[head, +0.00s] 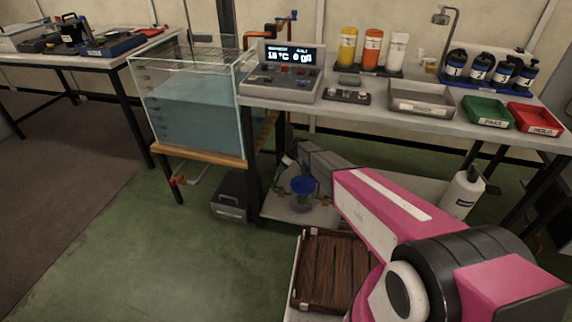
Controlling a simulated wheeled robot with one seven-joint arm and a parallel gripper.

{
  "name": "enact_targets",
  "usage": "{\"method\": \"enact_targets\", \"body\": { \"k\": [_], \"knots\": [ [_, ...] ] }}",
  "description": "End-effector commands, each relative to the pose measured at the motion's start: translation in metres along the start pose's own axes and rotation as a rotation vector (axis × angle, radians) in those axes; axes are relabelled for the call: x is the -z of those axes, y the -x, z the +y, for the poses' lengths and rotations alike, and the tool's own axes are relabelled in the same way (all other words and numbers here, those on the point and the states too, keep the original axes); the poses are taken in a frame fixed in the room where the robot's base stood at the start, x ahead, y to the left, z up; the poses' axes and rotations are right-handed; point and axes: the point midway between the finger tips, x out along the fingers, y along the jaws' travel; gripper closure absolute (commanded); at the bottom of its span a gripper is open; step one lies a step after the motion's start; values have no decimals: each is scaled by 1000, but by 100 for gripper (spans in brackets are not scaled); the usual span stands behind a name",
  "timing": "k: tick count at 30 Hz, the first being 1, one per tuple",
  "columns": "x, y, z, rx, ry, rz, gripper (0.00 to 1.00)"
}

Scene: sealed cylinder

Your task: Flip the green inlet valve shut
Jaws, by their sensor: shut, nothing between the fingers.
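A small clear cylinder with a blue top (303,186) stands on the low shelf under the bench. A tiny green part (277,189), which looks like the inlet valve handle, shows at its left side. It is too small to tell how the handle is turned. An orange-red part (326,201) is at the cylinder's right side. My pink arm reaches in from the lower right. My gripper (287,161) is shut and empty, just above and slightly left of the cylinder. I cannot tell whether it touches anything.
A glass water tank (195,110) on a wooden-topped stand is left of the shelf. A dark box (230,197) sits on the floor. The bench (380,112) overhangs the shelf. A white bottle (463,192) stands at the right, and a slatted wooden panel (333,265) is in front.

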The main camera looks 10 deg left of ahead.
Motion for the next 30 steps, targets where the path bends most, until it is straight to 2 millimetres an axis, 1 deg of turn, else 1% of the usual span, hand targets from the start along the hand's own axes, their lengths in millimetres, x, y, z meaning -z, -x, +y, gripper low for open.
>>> {"method": "enact_targets", "body": {
  "k": [1,2,3,4,6,10,15,30],
  "knots": [
    [0,-10,1,2,0,-1,100],
    [-1,-15,0,2,-1,-1,100],
    [-2,-15,-11,2,0,-1,100],
    [-2,-17,-15,2,-1,-1,100],
    [-1,-21,-23,1,-1,0,100],
    [-1,-26,-32,0,-1,0,100],
    [0,-29,-36,0,-1,1,100],
    [0,-30,-36,12,21,-11,100]
  ]
}}
